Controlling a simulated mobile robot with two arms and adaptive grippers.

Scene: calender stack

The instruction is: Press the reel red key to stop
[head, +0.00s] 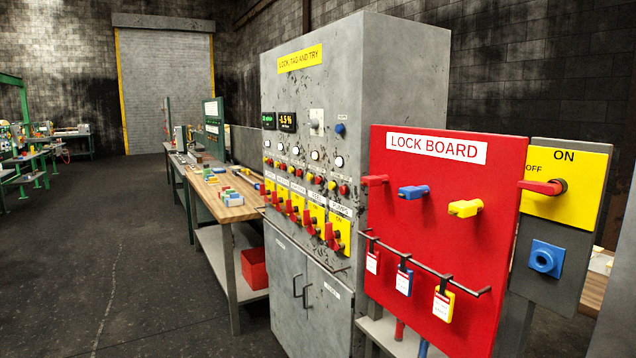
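A grey control cabinet (400,70) with a yellow "LOCK, TAG AND TRY" sign stands in the middle of the head view. Across its front runs a row of small round red, yellow and green buttons. A red button (343,190) sits at the right end of that row, and other red ones are farther left. Below are yellow plates with red switch handles (329,234) and small white labels. I cannot read surely which label says reel. Neither of my grippers is in view.
A red lock board (405,230) with coloured keys and hanging tagged padlocks stands close at right, in front of the cabinet's right side. Beside it is a yellow ON/OFF switch (590,182). A workbench (235,212) adjoins the cabinet's left. The floor (130,270) at left is open.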

